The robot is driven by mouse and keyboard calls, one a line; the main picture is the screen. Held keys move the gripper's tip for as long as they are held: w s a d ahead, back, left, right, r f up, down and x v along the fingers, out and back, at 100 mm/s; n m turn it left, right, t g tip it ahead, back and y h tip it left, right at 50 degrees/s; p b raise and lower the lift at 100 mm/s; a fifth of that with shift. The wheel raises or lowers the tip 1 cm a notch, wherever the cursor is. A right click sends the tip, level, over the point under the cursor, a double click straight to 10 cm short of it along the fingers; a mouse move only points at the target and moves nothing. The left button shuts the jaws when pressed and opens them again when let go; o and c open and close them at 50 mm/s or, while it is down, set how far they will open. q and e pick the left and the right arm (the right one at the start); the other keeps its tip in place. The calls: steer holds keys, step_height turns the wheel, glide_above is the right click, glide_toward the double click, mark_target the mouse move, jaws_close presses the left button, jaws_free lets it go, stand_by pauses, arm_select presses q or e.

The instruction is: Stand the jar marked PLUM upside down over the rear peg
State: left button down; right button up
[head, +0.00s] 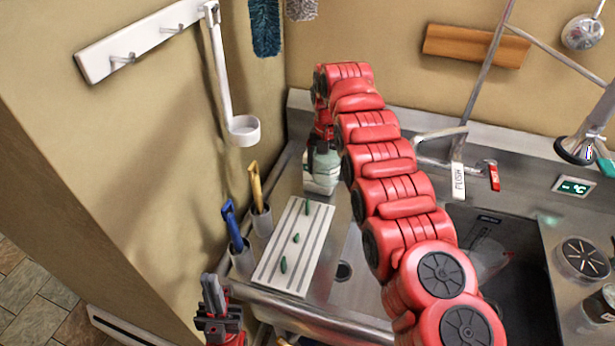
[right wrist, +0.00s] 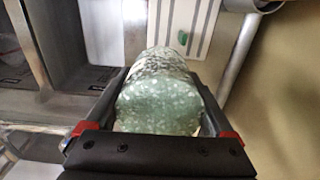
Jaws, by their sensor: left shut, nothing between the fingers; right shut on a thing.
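A pale green glass jar (head: 324,162) is at the back left of the steel counter. My right gripper (head: 321,133) is shut on it, and the right arm hides part of it. In the right wrist view the jar (right wrist: 160,95) lies between the two fingers. I cannot read a name on it or tell which end is its mouth. A white ribbed board (head: 270,262) bears three green pegs in a row. The rear peg (head: 307,207) is bare, in front of the jar; a green peg shows in the wrist view (right wrist: 182,38). My left gripper (head: 213,300) is shut and empty at the front left.
Blue-handled (head: 233,226) and yellow-handled (head: 257,187) tools stand in holders left of the board. A white ladle-like cup (head: 243,131) hangs on the left wall. The sink (head: 490,240) and tap (head: 440,134) lie to the right, partly behind my arm.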

mark_target(315, 174)
steer(key=shift+s+a+r, duration=0.1)
steer(key=shift+a, duration=0.05)
steer(key=shift+a+f+m+p, duration=0.2)
steer(key=shift+a+m+p, duration=0.25)
steer(key=shift+p, duration=0.3)
steer(key=shift+s+a+f+m+p, duration=0.15)
steer(key=shift+a+f+m+p, duration=0.1)
steer(key=shift+a+m+p, duration=0.35)
steer(key=shift+s+a+f+m+p, duration=0.1)
steer(key=shift+a+f+m+p, duration=0.2)
steer(key=shift+p, duration=0.4)
